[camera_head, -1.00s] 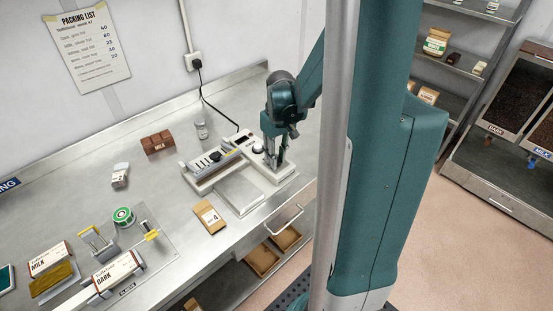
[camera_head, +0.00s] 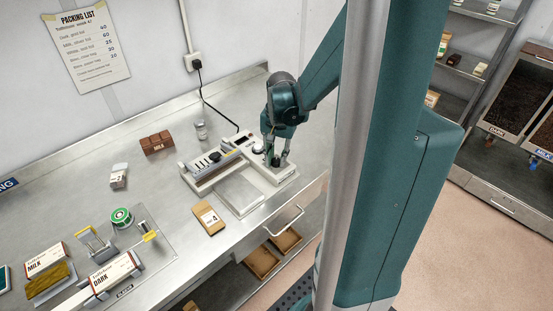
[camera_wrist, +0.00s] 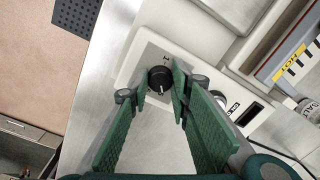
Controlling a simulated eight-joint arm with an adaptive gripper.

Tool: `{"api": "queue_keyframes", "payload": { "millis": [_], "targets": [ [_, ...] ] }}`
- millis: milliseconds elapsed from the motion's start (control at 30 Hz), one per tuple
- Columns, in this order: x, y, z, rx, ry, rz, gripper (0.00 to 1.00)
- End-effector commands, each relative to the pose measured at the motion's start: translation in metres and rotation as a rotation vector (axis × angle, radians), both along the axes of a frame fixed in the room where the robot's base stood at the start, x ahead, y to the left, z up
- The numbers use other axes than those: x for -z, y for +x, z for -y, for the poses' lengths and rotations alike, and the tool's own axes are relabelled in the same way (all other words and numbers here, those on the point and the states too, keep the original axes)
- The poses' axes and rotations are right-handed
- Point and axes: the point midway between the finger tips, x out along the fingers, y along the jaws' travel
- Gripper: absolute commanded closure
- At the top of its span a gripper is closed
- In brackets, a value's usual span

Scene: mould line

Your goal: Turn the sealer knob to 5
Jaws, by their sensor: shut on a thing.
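The sealer (camera_head: 245,200) stands on the steel bench, a pale machine with a flat plate at its front. In the wrist view its round black knob (camera_wrist: 159,79) sits on a light panel and shows a pale pointer mark. A printed digit beside it looks like a 1; other scale marks are hidden or too small to read. My gripper (camera_wrist: 161,85) is shut on the knob, with a green finger on each side. In the head view my gripper (camera_head: 276,158) is at the sealer's right end and largely hides the knob.
A kraft pouch (camera_head: 210,218) lies in front of the sealer. A black cable (camera_head: 213,110) runs from the wall socket to the sealer.

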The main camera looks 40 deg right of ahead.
Motion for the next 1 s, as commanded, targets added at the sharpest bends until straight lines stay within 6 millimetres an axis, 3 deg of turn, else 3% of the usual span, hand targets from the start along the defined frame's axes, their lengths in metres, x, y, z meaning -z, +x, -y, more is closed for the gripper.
{"api": "queue_keyframes", "payload": {
  "millis": [300,800,833,900,1000],
  "targets": [
    [0.0003,-0.0001,-0.0003,0.137,0.0,-0.001,0.91],
    [0.0002,-0.0001,-0.0004,0.159,0.0,0.0,0.91],
    [0.0002,-0.0001,-0.0004,0.159,0.0,0.0,0.75],
    [0.0002,-0.0001,-0.0004,0.159,0.0,0.0,0.66],
    [0.0002,-0.0001,-0.0004,0.159,0.0,0.0,0.64]
  ]
}}
